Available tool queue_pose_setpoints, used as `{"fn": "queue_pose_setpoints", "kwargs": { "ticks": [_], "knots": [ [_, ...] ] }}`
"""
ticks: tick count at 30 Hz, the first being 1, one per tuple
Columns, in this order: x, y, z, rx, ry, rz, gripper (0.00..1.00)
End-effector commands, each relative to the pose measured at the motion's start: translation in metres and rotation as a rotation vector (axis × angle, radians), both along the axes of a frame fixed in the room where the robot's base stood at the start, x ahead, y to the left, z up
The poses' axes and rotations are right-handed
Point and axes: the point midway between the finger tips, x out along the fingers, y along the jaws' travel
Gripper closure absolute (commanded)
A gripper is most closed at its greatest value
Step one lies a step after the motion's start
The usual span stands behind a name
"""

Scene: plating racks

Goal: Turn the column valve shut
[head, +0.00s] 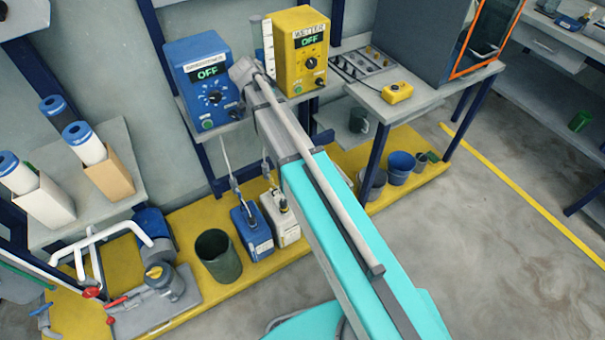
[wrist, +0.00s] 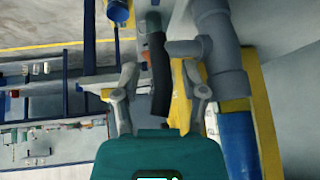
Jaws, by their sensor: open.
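In the wrist view, my gripper (wrist: 160,98) is open, with one finger on each side of a dark, curved lever (wrist: 158,78). The lever looks like the valve handle and lies between the fingers, with a gap visible on its left side. I cannot tell whether it touches the right finger. A small orange part shows beside the lever's upper left. A thick grey pipe with a branch (wrist: 222,42) runs beside it at the upper right. In the head view I cannot make out the gripper or this valve; my arm crosses the middle.
A blue control box (head: 205,85) and a yellow control box (head: 300,50), both reading OFF, stand on the bench near my arm. Red-handled pipework (head: 110,305) is at the lower left. A dark green bin (head: 218,257) stands on the yellow platform.

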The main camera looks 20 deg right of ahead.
Motion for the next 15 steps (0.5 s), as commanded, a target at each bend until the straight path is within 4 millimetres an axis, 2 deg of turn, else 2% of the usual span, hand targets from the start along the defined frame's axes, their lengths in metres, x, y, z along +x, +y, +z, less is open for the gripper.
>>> {"fn": "queue_pose_setpoints", "kwargs": {
  "ticks": [15],
  "knots": [
    [0.0021,-0.0066,-0.0033,0.271,0.072,-0.001,0.45]
  ]
}}
